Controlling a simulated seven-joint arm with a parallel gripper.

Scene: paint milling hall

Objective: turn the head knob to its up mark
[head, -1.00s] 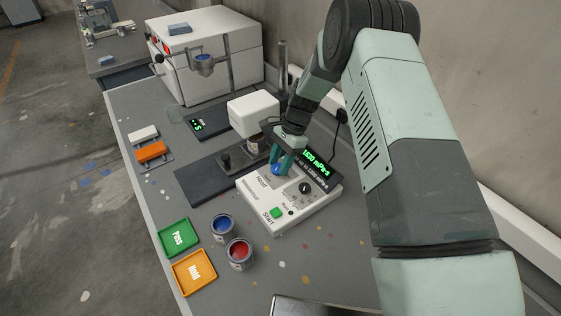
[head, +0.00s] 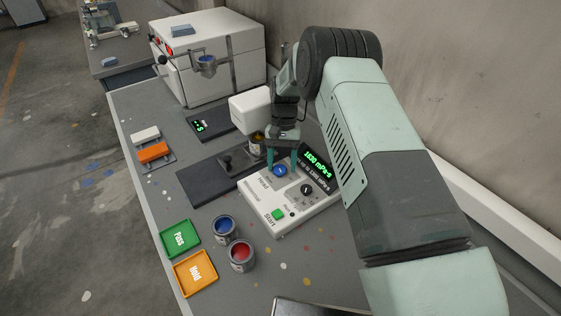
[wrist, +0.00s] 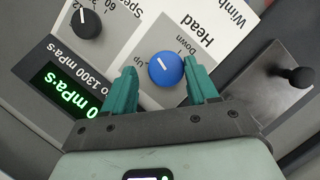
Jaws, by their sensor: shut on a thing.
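The blue head knob (head: 280,170) sits on the white control box (head: 258,196), and it shows large in the wrist view (wrist: 166,69). Its white pointer line lies on the side facing the "Up" label, with "Down" printed further round. My gripper (head: 276,163) is over the box with its teal fingers down on either side of the knob, shut on it. In the wrist view the fingers (wrist: 162,85) flank the knob's lower part.
A black speed knob (head: 307,190), a green Start button (head: 278,214) and a lit display (head: 316,165) are on the same box. The viscometer's white head (head: 250,106) stands close behind. Blue (head: 223,228) and red (head: 241,256) paint cans stand in front.

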